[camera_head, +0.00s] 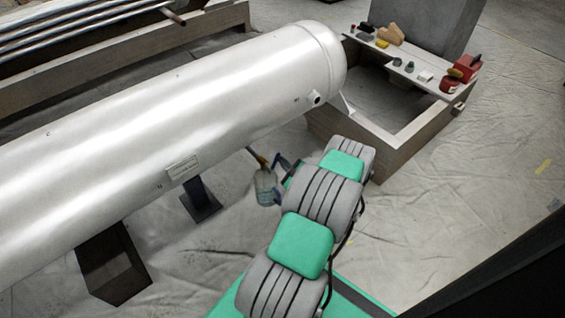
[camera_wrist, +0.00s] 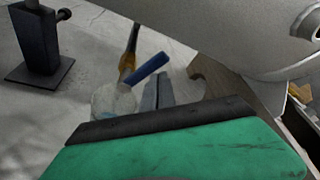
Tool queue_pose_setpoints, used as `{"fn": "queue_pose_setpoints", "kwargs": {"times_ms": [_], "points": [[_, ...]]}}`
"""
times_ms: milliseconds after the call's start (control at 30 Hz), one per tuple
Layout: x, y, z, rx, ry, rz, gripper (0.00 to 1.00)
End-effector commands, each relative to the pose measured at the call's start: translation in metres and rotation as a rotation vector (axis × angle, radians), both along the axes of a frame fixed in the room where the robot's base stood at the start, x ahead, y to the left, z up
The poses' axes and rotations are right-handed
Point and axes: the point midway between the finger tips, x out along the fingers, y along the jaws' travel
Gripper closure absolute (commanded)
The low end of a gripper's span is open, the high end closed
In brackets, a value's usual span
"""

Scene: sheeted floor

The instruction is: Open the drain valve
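The drain valve (camera_wrist: 128,62) is a brass-coloured stem under the big silver tank, also seen in the head view (camera_head: 258,160). Its blue lever handle (camera_wrist: 150,68) slants up to the right in the wrist view. A clear jar (camera_head: 266,187) stands below the valve; in the wrist view the jar (camera_wrist: 112,101) is partly hidden by my gripper's body. My gripper (camera_wrist: 158,78) has its two grey fingers close together, looking shut, with tips right by the blue handle. Whether they touch it, I cannot tell. In the head view my arm hides most of the gripper.
The silver tank (camera_head: 170,130) lies on dark supports (camera_head: 200,200) over the sheeted floor. A low wooden frame (camera_head: 400,145) with a shelf of small items (camera_head: 400,60) stands at the back right. Pipes on a wooden rack (camera_head: 80,50) lie at the back left. The right floor is open.

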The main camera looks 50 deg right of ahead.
Motion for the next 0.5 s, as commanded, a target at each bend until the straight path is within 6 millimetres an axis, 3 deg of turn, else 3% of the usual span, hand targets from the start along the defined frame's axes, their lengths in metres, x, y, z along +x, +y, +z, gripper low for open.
{"fn": "queue_pose_setpoints", "kwargs": {"times_ms": [500], "points": [[0.006,0.021,0.013,0.002,-0.003,0.005,1.00]]}}
